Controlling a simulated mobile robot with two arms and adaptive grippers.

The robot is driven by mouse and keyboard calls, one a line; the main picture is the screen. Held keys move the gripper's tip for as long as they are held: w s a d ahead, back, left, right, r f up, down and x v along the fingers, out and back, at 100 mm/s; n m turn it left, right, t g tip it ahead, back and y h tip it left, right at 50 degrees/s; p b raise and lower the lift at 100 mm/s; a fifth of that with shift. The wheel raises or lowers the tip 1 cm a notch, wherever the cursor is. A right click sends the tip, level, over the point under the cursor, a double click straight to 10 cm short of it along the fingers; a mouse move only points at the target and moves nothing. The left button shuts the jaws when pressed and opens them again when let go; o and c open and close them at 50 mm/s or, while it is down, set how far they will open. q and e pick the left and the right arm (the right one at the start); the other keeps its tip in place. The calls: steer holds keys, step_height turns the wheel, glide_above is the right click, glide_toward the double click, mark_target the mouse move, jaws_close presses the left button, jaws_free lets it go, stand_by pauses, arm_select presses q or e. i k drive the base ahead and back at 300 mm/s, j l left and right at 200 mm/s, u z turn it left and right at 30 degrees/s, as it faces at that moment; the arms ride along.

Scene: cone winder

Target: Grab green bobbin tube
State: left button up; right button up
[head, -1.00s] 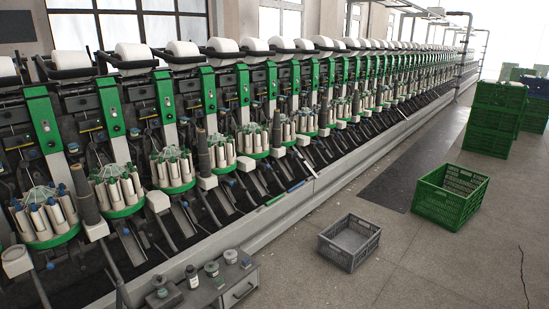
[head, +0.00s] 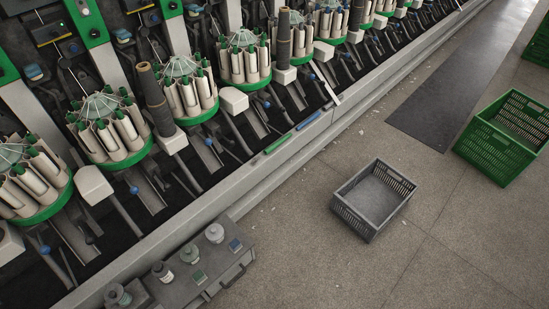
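A thin green tube (head: 278,143) lies on the pale front ledge of the winding machine, near the middle of the head view. A blue tube (head: 308,121) lies on the same ledge just beyond it, in line with it. Bobbins with green tips also stand in the round green-rimmed magazines (head: 128,158) along the machine. Neither of my grippers shows in the head view.
A grey crate (head: 375,198), which looks empty, stands on the floor right of the ledge. A green crate (head: 503,137) stands farther right, beside a dark mat (head: 440,110). A grey cabinet (head: 205,268) with small containers on top stands at the lower left. Open floor lies around the grey crate.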

mark_target(273, 146)
steer(key=i+l+u, duration=0.1)
steer(key=i, duration=0.35)
steer(key=i+l+u, duration=0.1)
steer(key=u, duration=0.25)
steer(key=i+l+u, duration=0.1)
steer(key=l+u, duration=0.35)
steer(key=u, duration=0.3)
steer(key=i+l, duration=0.05)
